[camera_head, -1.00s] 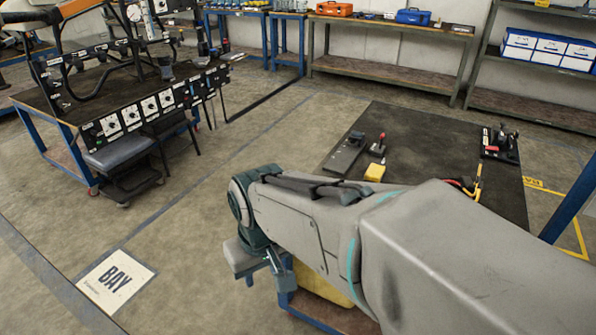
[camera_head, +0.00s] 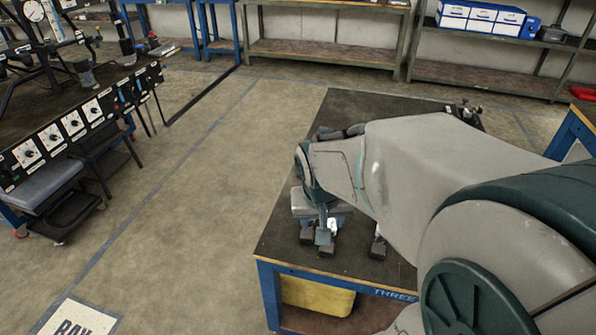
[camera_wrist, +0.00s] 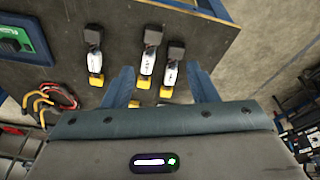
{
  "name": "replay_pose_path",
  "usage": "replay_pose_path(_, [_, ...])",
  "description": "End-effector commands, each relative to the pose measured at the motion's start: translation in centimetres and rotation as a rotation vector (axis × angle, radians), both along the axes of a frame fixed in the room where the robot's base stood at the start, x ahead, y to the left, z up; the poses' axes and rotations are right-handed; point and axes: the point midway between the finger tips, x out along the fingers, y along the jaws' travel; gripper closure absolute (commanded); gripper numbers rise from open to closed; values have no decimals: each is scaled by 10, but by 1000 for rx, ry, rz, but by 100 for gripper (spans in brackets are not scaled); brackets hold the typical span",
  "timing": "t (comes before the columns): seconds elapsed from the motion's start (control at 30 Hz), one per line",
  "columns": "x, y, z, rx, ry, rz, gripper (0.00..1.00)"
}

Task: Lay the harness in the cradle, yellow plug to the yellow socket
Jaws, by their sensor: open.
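Three separate pieces lie side by side on the dark table (camera_head: 345,125). In the wrist view each has a black end, a white labelled middle and a yellow end: a left piece (camera_wrist: 94,62), a middle piece (camera_wrist: 147,67) and a right piece (camera_wrist: 171,72). A bundle of red, yellow and black cable (camera_wrist: 55,98) lies left of them; I cannot tell whether it is the harness. My gripper (camera_wrist: 161,86) is open and empty, its fingers pointing toward the middle and right pieces. It also shows in the head view (camera_head: 325,222). I cannot make out the cradle or the yellow socket.
A yellow bin (camera_head: 318,296) stands on the table's lower shelf. A panel bench (camera_head: 75,125) stands to the left, with open floor between. Shelves (camera_head: 325,52) line the back wall.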

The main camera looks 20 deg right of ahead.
Motion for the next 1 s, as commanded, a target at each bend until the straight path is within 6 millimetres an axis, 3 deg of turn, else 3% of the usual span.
replay_pose_path(0.1, [29,-28,-18,-13,-46,-129,47])
replay_pose_path(0.3, [62,-56,-36,-3,-118,-260,47])
replay_pose_path(0.47, [72,-64,-48,7,-140,-295,47])
replay_pose_path(0.8, [93,-76,-107,8,-141,-292,47])
replay_pose_path(1.0, [99,-79,-121,8,-144,-292,47])
